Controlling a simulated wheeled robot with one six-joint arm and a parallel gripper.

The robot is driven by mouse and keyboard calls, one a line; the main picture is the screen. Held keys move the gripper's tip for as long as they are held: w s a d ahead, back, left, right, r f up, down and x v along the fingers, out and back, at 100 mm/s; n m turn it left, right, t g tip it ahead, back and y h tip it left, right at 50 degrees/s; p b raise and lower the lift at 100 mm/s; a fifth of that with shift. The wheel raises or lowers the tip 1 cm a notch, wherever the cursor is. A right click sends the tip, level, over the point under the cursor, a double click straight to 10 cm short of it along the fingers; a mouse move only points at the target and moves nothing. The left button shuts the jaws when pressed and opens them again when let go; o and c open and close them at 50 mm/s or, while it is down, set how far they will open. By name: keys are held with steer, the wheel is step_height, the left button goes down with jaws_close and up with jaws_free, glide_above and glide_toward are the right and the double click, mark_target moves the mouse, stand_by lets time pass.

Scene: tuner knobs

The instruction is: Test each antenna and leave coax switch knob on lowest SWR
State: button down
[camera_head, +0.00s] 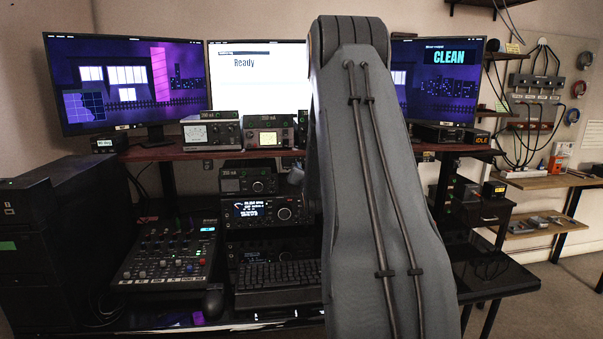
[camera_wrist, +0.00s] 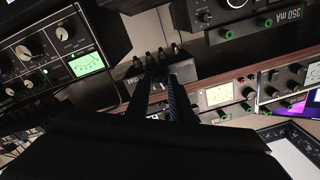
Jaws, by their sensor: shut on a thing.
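In the wrist view, my gripper (camera_wrist: 161,80) is shut on a small knob on the front of a dark box, which looks like the coax switch (camera_wrist: 136,94). The knob is mostly hidden between the fingers, so its pointing direction cannot be read. Several connectors (camera_wrist: 150,57) stick out along the box's far edge. A meter with a lit green-white dial (camera_wrist: 86,64) is at the left; its needle is too small to read. In the head view my arm hides the gripper and the switch.
The middle monitor (camera_head: 255,75) reads "Ready" and the right one (camera_head: 448,57) reads "CLEAN". Meter boxes (camera_head: 268,133) line the shelf (camera_head: 160,153). A radio (camera_head: 262,211), a mixer (camera_head: 170,252) and a keyboard (camera_head: 278,277) crowd the desk. An "IDLE" display (camera_head: 484,139) is at the right.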

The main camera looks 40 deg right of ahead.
steer(key=shift+m, duration=1.1)
steer(key=c, duration=1.6)
jaws_free()
steer(key=shift+o, duration=0.2)
steer(key=b+v, duration=0.2)
steer(key=v, duration=0.5)
steer(key=shift+s+a, duration=0.25)
steer(key=shift+s, duration=0.05)
jaws_close()
